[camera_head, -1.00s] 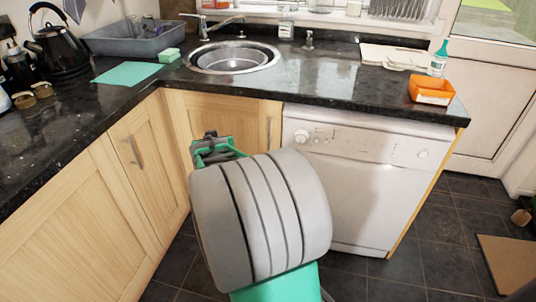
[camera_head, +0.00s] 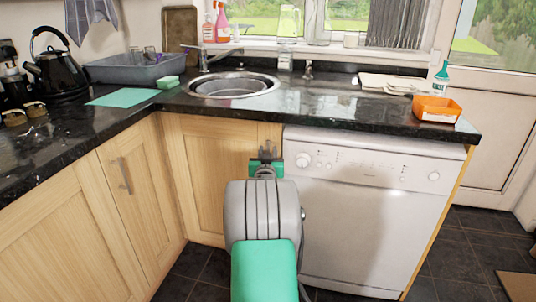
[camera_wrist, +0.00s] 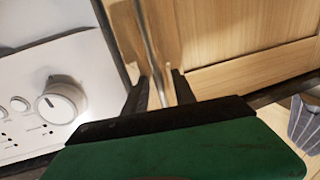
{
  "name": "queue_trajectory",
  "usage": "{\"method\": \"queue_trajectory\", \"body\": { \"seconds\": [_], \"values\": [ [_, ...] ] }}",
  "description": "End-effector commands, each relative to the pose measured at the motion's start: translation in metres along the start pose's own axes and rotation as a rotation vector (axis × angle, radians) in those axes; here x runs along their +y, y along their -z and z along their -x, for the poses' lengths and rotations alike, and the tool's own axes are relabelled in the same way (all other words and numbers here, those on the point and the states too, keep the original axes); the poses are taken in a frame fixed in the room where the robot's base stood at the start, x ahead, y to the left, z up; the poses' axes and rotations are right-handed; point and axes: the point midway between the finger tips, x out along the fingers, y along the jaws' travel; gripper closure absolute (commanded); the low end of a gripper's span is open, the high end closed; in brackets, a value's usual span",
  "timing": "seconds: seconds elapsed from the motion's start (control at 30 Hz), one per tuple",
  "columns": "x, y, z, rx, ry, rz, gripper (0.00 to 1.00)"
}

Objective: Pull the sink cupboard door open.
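The sink cupboard door (camera_head: 205,180) is a pale wooden panel under the round sink, left of the white dishwasher. It looks closed. Its upright metal bar handle (camera_wrist: 150,45) shows in the wrist view, running down between the two dark fingers of my gripper (camera_wrist: 160,78). The fingers stand apart on either side of the bar, with a small gap visible. In the head view my gripper (camera_head: 267,157) is at the door's upper right edge and hides the handle.
The white dishwasher (camera_head: 370,215) stands right beside the door, its knob (camera_wrist: 62,102) close in the wrist view. Another wooden cupboard (camera_head: 140,190) meets the door at the left corner. The black worktop (camera_head: 330,110) overhangs above. Dark floor tiles (camera_head: 450,260) are clear at right.

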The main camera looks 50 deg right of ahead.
Motion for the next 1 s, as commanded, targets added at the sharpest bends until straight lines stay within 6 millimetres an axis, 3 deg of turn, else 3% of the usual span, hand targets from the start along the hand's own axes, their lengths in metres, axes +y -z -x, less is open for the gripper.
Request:
{"method": "queue_trajectory", "body": {
  "seconds": [0.1,0.5,1.0],
  "values": [
    [-0.0001,0.0003,0.0003,0.0,0.0,0.0,0.69],
    [-0.0002,0.0003,0.0006,0.0,0.0,0.0,1.0],
    [-0.0001,0.0003,0.0007,0.0,0.0,0.0,1.0]
  ]
}}
